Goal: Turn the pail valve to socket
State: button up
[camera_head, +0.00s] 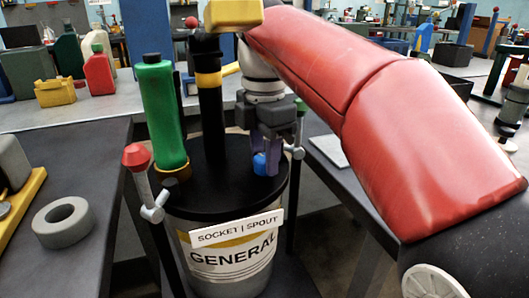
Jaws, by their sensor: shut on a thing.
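The pail (228,258) stands between two dark benches, with a black lid and a label reading "GENERAL". A white sign (238,229) on its front rim reads "SOCKET | SPOUT", with SOCKET on the left. A blue knob (260,163), which looks like the pail valve, is on the right of the lid. My gripper (268,158) points down from above and is shut on the blue knob. Its fingers partly hide the knob, so which way the valve points cannot be told. A green cylinder (160,112) stands upright in a brass-coloured ring on the lid's left.
A black column (211,112) with a yellow band rises from the lid beside my gripper. A red-topped post (138,160) stands at the pail's left. A grey ring (63,222) lies on the left bench. Red (98,74) and green cans stand on the back bench.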

aim_at(264, 157)
jog(key=shift+n, duration=2.2)
jog(key=o, duration=1)
notch_tip(264, 157, up, 7)
jog(key=shift+r, duration=0.4)
jog(key=shift+s, duration=0.1)
